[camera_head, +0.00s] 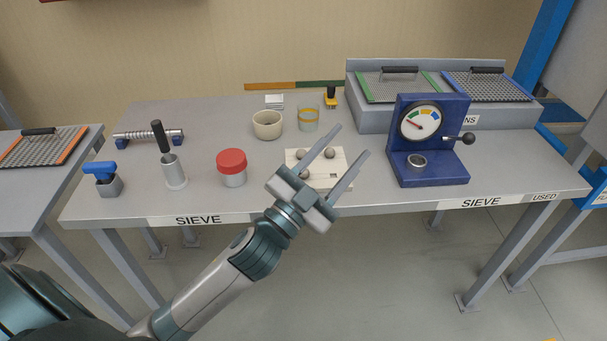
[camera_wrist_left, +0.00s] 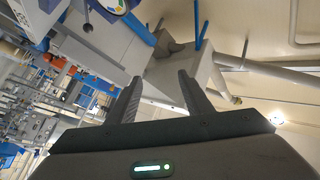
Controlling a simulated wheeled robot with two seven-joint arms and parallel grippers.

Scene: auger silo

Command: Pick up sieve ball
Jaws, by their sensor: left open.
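Several small grey balls, which look like the sieve balls, sit on a cream holder plate (camera_head: 338,155) near the middle of the table. One grey ball (camera_head: 329,153) shows between my fingers in the head view, and another ball (camera_head: 303,155) shows left of it. My left gripper (camera_head: 350,142) is open and empty. It overlaps the plate in the head view, hiding part of it; its height above the plate is hard to tell. My right gripper is not seen.
A red-lidded jar (camera_head: 231,167), a grey cylinder with a black handle (camera_head: 173,168) and a beige cup (camera_head: 267,124) stand left of the plate. A blue dial gauge (camera_head: 428,140) stands at right. Sieve screens (camera_head: 397,86) rest on a raised rack behind. The table front is clear.

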